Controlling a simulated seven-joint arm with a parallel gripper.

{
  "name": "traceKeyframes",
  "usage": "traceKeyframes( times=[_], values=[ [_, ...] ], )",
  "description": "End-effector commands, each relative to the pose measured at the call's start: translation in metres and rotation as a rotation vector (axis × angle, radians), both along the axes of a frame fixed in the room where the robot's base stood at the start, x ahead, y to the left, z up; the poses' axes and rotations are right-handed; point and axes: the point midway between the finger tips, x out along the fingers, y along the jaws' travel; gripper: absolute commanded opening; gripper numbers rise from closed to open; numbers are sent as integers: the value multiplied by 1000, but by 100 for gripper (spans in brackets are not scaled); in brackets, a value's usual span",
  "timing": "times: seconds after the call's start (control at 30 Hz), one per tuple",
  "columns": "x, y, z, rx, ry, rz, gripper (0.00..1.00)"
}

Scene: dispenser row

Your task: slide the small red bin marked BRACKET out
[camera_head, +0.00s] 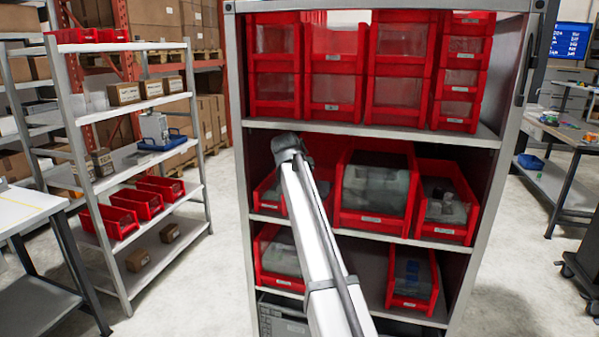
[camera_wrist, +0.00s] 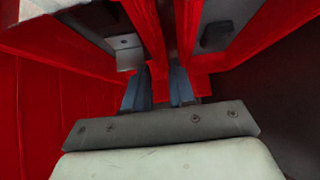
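My gripper (camera_wrist: 160,86) shows in the wrist view with its two blue-grey fingers apart and red bin walls between and just beyond them. I cannot make out a firm hold on any wall. In the head view my arm reaches into the middle shelf, and its end hides part of the left small red bin (camera_head: 265,194); the fingers are hidden there. Other small red bins are the right one on the middle shelf (camera_head: 447,208) and the lower left (camera_head: 278,262) and lower right (camera_head: 412,284) ones. The labels are too small to read, so I cannot tell which says BRACKET.
A large red bin (camera_head: 374,190) stands in the middle of the middle shelf. Several red bins with clear fronts (camera_head: 335,78) fill the top shelf. The cabinet's side walls (camera_head: 500,160) bound the bays. A grey crate (camera_head: 282,318) sits at the bottom left. Open floor lies left of the cabinet.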

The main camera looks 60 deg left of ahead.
Motion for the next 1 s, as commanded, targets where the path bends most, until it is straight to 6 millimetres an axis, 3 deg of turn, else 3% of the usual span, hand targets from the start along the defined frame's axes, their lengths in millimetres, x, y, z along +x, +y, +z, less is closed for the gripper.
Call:
traceKeyframes(
  times=[0.33,0.83,1.0],
  values=[
    [22,22,-30,-1,0,-1,24],
    [27,26,-36,0,0,0,24],
    [26,25,-36,0,0,0,9]
  ],
)
